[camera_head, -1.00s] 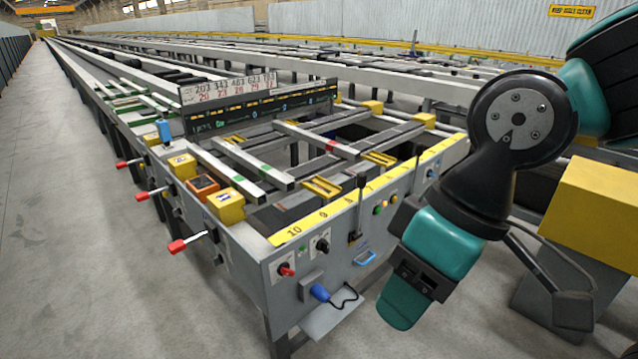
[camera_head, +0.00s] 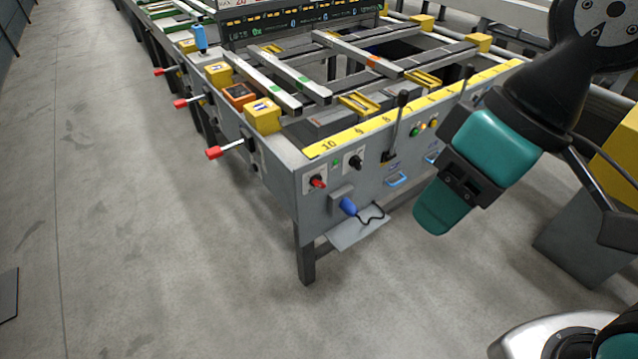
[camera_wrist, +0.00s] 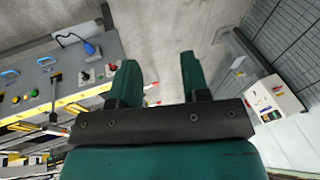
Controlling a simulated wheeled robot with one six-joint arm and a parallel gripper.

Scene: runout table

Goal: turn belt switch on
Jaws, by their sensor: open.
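The runout table's grey front panel (camera_head: 330,195) carries a red rotary knob (camera_head: 317,181) on a white plate and a black rotary knob (camera_head: 355,161) to its right. A black lever (camera_head: 396,125) and small green and yellow buttons (camera_head: 423,128) sit further right. I cannot tell which is the belt switch. My gripper (camera_head: 443,206) hangs in front of the panel, right of the knobs, apart from them. In the wrist view my gripper (camera_wrist: 160,72) is open and empty. There the red knob (camera_wrist: 84,76) and black knob (camera_wrist: 111,68) show left of the fingers.
A blue plug (camera_head: 348,206) with a black cable hangs below the knobs over a grey shelf (camera_head: 355,232). Red-handled levers (camera_head: 226,148) stick out from the table's left side. A yellow box (camera_head: 615,150) stands at right. The floor in front is clear.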

